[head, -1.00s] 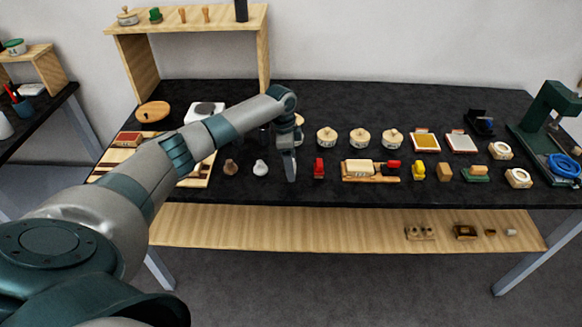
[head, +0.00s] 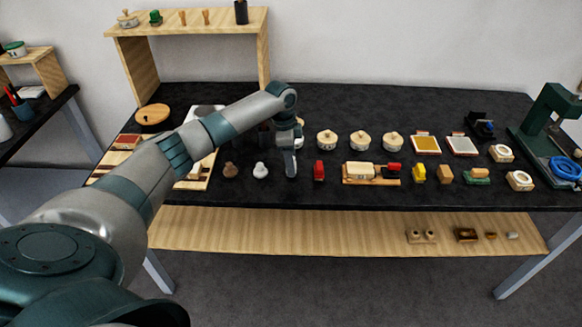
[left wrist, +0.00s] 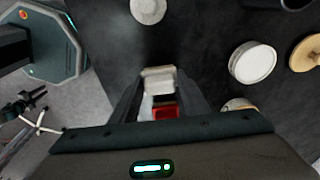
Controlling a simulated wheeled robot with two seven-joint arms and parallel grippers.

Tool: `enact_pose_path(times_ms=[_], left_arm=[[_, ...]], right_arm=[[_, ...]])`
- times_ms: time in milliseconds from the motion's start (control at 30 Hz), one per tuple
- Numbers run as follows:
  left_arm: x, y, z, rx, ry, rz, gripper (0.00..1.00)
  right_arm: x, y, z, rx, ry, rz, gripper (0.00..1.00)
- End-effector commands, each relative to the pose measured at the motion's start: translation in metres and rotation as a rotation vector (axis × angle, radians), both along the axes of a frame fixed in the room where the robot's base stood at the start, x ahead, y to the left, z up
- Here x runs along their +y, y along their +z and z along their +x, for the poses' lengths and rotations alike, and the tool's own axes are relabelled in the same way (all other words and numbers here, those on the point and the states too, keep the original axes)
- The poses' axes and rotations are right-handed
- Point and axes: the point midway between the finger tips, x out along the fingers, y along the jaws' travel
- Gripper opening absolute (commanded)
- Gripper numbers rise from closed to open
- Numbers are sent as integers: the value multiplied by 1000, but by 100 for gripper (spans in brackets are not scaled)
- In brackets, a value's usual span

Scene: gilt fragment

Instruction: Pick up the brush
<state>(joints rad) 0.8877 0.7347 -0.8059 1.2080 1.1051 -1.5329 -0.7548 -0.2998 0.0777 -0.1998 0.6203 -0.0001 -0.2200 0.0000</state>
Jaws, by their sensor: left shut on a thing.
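My left gripper (head: 290,174) points down over the front part of the black table, between a white knob-like piece (head: 261,170) and a red piece (head: 319,171). In the left wrist view its two fingers (left wrist: 158,92) are shut on a small pale, blocky thing (left wrist: 158,79), which seems to be the brush. Most of it is hidden by the fingers, and in the head view the gripper covers it. My right gripper is not in view.
Lidded pots (head: 360,141) stand behind and to the right. A wooden tray with a block (head: 372,173) and a yellow piece (head: 418,173) lie farther right. A green press (head: 550,125) stands at the right end. A wooden shelf (head: 190,19) rises at the back left.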

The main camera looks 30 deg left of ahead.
Motion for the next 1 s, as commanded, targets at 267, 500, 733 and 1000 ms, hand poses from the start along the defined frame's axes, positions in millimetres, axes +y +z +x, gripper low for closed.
enact_pose_path(times_ms=[267, 500, 733, 1000], left_arm=[[-21, 33, -6, -2, -5, -1, 20], [-66, 61, -19, -4, -6, -1, 20], [-98, 83, -29, -1, -3, -2, 20], [-111, 93, -34, 0, 0, 0, 20]], right_arm=[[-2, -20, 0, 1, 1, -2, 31], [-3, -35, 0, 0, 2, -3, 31], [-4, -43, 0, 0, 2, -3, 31], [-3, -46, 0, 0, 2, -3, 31]])
